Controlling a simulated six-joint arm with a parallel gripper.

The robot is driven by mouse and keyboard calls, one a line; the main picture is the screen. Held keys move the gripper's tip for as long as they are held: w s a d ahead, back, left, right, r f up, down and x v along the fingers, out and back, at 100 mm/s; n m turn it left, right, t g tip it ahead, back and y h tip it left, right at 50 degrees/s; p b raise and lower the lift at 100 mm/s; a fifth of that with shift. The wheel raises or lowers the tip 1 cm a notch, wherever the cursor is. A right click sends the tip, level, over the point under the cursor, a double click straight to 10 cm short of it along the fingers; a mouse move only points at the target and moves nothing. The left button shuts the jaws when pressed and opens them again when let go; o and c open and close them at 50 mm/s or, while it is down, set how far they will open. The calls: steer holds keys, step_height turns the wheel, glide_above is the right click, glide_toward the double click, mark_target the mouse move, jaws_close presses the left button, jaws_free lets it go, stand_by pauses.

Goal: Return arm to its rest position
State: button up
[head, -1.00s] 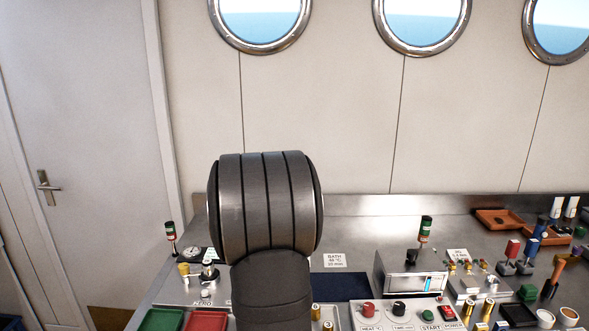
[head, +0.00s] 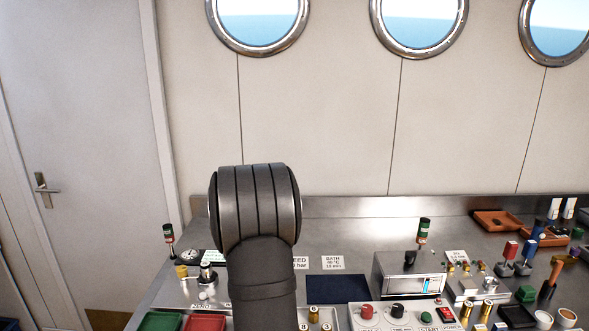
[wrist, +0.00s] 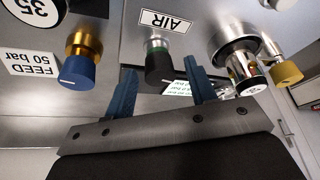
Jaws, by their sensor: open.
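My gripper (wrist: 160,95) shows in the wrist view, with its two blue fingers spread apart and nothing between them. Behind the fingers is a panel with a black knob (wrist: 159,68) under an AIR label (wrist: 167,22), a blue knob (wrist: 77,72) on a brass stem to the left, and a chrome fitting (wrist: 240,65) and yellow knob (wrist: 285,74) to the right. I cannot tell how far the fingers are from the panel. In the head view my arm stands in front of the bench and hides my gripper.
The steel bench (head: 350,212) carries a bath unit (head: 408,275), a control box with knobs (head: 400,314), green (head: 160,322) and red (head: 206,322) trays, and an orange tray (head: 497,222). Tools crowd the right side.

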steer(key=v, duration=1.8)
steer(key=x, duration=1.8)
steer(key=shift+f, duration=0.1)
steer(key=shift+m+h, duration=0.4)
steer(key=shift+m, duration=0.7)
steer(key=shift+a+m+t+h, duration=0.15)
steer(key=shift+m+h, duration=0.4)
steer(key=shift+m, duration=0.85)
steer(key=shift+a+m+t+h, duration=0.15)
steer(key=shift+m+h, duration=0.4)
steer(key=shift+m, duration=0.85)
steer(key=m+h, duration=0.1)
steer(key=m, duration=0.3)
steer(key=shift+h, duration=0.3)
steer(key=shift+a+m+g+h, duration=0.1)
steer(key=shift+m+g+h, duration=0.45)
steer(key=shift+m, duration=1.25)
